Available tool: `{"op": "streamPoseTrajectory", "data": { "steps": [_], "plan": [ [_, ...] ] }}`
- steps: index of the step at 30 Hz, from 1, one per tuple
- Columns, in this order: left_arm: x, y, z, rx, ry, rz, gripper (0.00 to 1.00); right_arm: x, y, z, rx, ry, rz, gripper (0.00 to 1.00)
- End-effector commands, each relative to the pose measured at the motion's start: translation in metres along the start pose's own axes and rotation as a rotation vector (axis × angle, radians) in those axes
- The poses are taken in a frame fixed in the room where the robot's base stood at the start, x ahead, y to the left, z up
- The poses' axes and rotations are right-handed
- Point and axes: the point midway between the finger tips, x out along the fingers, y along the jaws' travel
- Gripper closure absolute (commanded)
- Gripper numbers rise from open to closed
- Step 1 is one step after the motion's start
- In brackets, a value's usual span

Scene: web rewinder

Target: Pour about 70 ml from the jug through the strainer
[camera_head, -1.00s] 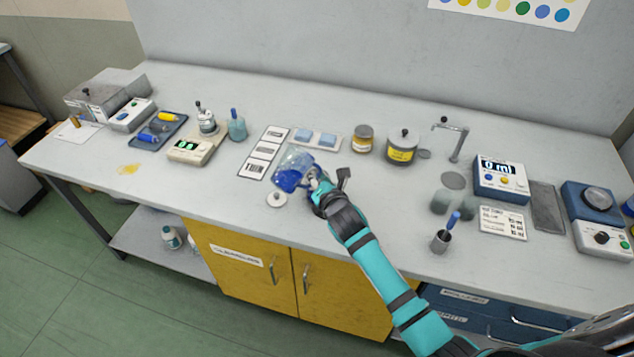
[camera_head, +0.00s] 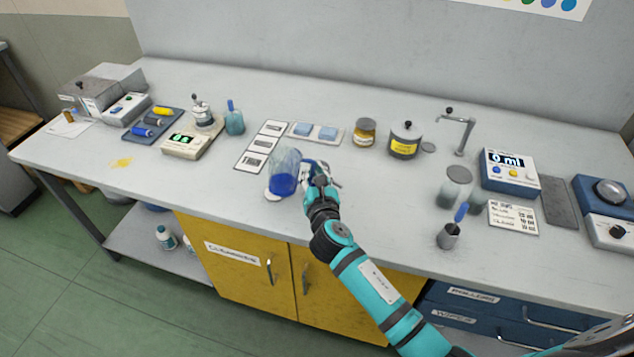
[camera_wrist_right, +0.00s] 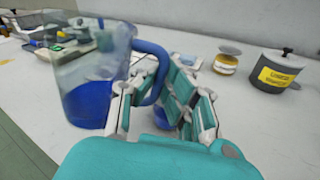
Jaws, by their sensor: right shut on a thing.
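The clear jug (camera_head: 284,172) holds blue liquid and stands roughly upright near the middle of the bench. It fills the left of the right wrist view (camera_wrist_right: 90,95). My right gripper (camera_head: 314,172) is shut on the jug's blue handle (camera_wrist_right: 153,68). I cannot tell whether the jug's base is clear of the bench. A grey round mesh piece, apparently the strainer (camera_head: 459,174), sits over a clear vessel (camera_head: 452,193) to the right. The blue meter (camera_head: 510,172) behind it reads 0 ml. My left gripper is not in view.
A cup with a blue-handled tool (camera_head: 448,238) stands in front of the vessel. A tap-like spout (camera_head: 466,130), a lidded grey pot (camera_head: 405,141) and an amber jar (camera_head: 364,132) stand behind. Bench between jug and vessel is mostly clear.

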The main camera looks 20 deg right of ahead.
Motion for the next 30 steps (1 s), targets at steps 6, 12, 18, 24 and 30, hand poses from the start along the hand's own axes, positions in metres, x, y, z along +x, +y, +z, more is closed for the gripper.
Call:
{"op": "streamPoseTrajectory", "data": {
  "steps": [6,12,18,24,30],
  "plan": [
    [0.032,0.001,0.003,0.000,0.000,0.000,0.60,-0.001,0.002,-0.012,-0.136,-0.082,-0.001,1.00],
    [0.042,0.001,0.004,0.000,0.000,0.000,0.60,-0.003,0.004,-0.014,-0.198,-0.119,-0.002,1.00],
    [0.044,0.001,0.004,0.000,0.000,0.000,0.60,-0.003,0.005,-0.013,-0.217,-0.130,-0.003,1.00],
    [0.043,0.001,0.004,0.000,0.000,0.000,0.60,-0.003,0.005,-0.013,-0.216,-0.129,-0.003,1.00],
    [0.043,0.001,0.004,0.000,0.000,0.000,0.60,-0.011,0.000,-0.016,-0.218,-0.127,-0.003,1.00]
  ]
}}
